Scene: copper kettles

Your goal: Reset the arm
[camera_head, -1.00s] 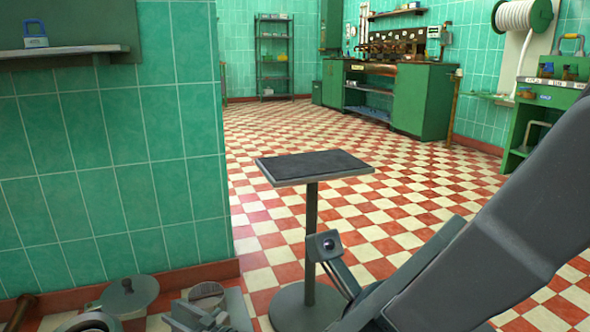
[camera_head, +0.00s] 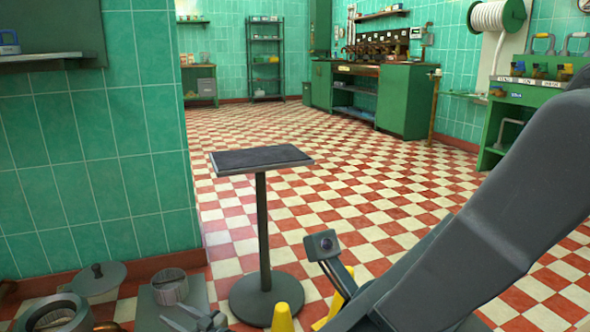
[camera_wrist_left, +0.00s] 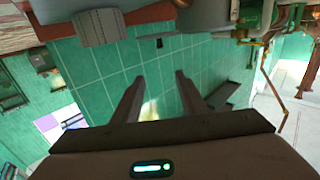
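My left gripper (camera_head: 208,320) shows at the bottom edge of the head view, partly cut off, as dark grey prongs. In the left wrist view my left gripper's two fingers (camera_wrist_left: 158,85) stand wide apart with nothing between them. A large grey arm link of mine crosses the right side of the head view. My right gripper is not seen.
A small pedestal table (camera_head: 225,166) with a bare dark top stands ahead. Yellow pieces (camera_head: 283,320) show at the bottom. A tiled wall (camera_head: 90,190) closes the left; checkered floor beyond is open.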

